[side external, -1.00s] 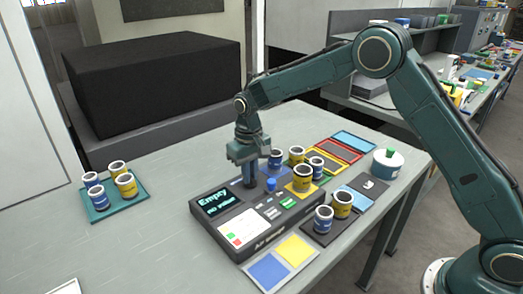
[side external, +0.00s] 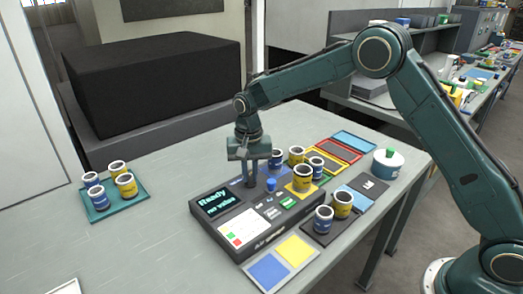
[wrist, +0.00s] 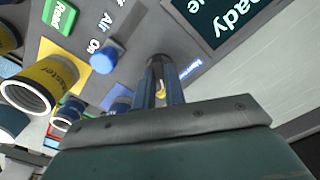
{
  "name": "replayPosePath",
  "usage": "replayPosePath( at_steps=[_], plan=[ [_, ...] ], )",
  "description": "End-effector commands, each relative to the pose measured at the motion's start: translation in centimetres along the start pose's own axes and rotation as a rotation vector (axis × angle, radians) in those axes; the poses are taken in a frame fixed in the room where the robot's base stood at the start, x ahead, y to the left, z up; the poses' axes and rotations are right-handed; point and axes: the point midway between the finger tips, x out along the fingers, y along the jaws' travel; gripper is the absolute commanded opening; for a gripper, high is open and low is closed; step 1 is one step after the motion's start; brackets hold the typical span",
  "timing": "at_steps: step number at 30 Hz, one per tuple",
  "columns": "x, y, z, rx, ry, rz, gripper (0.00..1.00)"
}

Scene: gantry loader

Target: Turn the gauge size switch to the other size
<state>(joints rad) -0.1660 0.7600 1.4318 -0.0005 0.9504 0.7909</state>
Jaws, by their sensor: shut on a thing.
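The gauge is a dark box (side external: 246,251) on the bench, with a lit screen (side external: 213,203) reading "Ready" above "no value". My gripper (side external: 250,184) points down at the gauge's back edge, behind a blue knob (side external: 271,185). In the wrist view, my gripper (wrist: 160,75) is shut on a small dark round knob (wrist: 158,60) with a yellowish mark, which looks like the size switch. The fingers hide most of it, so its setting cannot be read. The blue knob (wrist: 103,61) beside it is labelled "Air On" and is not touched.
A yellow "Master" ring (side external: 302,180) stands on the gauge's right side. Several blue and yellow rings stand behind it and on a dark pad (side external: 318,236) at the right. A teal tray (side external: 101,214) with more rings is at the left. The bench between is clear.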

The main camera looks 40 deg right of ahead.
Motion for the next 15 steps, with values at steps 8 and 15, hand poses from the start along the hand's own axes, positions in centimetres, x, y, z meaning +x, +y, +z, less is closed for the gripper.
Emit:
replayPosePath(
  at_steps=[8, 15],
  plan=[
    [-0.14, -0.05, -0.12, 0.005, 0.004, -0.003, 0.00],
    [-0.09, -0.02, -0.08, 0.004, 0.003, -0.002, 0.34]
  ],
)
